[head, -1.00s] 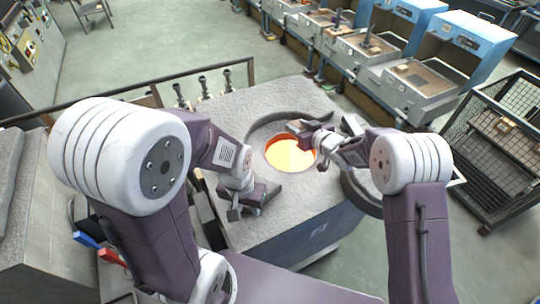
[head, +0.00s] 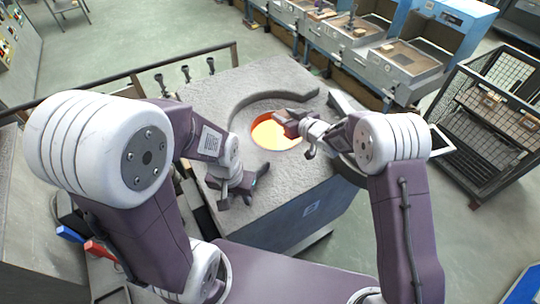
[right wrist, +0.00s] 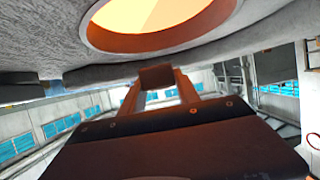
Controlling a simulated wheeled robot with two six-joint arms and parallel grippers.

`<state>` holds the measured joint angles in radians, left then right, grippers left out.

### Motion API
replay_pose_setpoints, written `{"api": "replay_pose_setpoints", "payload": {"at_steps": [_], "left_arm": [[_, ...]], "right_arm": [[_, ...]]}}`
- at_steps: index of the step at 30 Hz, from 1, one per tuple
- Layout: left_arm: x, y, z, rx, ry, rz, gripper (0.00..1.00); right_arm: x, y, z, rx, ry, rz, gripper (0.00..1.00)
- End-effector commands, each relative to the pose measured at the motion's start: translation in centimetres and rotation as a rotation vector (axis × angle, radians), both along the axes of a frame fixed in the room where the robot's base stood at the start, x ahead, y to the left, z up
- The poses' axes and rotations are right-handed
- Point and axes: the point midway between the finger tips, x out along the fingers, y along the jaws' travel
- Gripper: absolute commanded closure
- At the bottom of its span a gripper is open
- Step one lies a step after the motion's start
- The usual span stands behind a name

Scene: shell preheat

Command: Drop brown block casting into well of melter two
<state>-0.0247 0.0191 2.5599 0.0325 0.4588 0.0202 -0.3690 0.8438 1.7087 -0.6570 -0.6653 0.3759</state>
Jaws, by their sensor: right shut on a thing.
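The melter's round well (head: 268,138) glows orange-yellow in the grey block top (head: 290,180) in the head view. It also shows at the top of the right wrist view (right wrist: 150,15). My right gripper (head: 284,120) is at the well's far right rim. It is shut on the small brown block (right wrist: 157,76), which shows between the fingertips in the right wrist view, close to the well's rim. In the head view the block is hard to tell from the dark gripper. My left gripper (head: 236,200) is empty with its fingers apart, over the melter top left of the well.
A raised curved rim (head: 240,108) partly rings the well. A black wire cage cart (head: 490,130) stands on the right, and blue and grey machines (head: 410,60) line the back. A rail (head: 130,82) runs behind on the left.

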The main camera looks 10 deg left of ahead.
Motion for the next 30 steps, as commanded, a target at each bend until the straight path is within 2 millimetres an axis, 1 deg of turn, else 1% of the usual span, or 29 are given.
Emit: {"api": "replay_pose_setpoints", "payload": {"at_steps": [1, 2, 3, 4, 12, 15, 17, 24, 27, 30], "left_arm": [[0.0, 0.0, 0.1, 0.000, 0.000, 0.000, 0.64], [0.0, 0.0, 0.1, 0.000, 0.000, 0.000, 0.64], [0.0, 0.0, 0.1, 0.000, 0.000, 0.000, 0.64], [0.0, 0.0, 0.1, 0.000, 0.000, 0.000, 0.64], [0.0, 0.0, 0.1, 0.000, 0.000, 0.000, 0.64], [0.0, 0.0, 0.2, 0.000, 0.000, 0.000, 0.64], [0.0, 0.0, 0.4, 0.000, 0.000, 0.000, 0.64], [0.0, 0.0, 1.4, 0.000, 0.000, 0.000, 0.64], [0.0, 0.0, 1.6, 0.000, 0.000, 0.000, 0.64], [0.0, 0.0, 1.6, 0.000, 0.000, 0.000, 0.64]], "right_arm": [[0.0, 0.0, 0.1, 0.001, -0.001, 0.000, 1.00], [0.0, 0.0, 0.1, 0.001, -0.001, 0.000, 0.57], [0.0, 0.0, 0.1, 0.001, -0.001, 0.000, 0.45], [0.0, 0.0, 0.1, 0.001, -0.001, 0.000, 0.37], [0.0, 0.0, 0.0, -0.001, 0.001, 0.000, 0.37], [-0.3, -0.4, 0.4, -0.001, 0.000, -0.001, 0.37], [-0.9, -1.0, 0.8, -0.001, 0.002, -0.001, 0.37], [-4.3, -4.4, 2.9, -0.002, 0.002, -0.002, 0.37], [-5.2, -5.3, 3.3, -0.002, 0.002, -0.002, 0.37], [-5.6, -5.7, 3.5, -0.002, 0.001, -0.001, 0.37]]}}
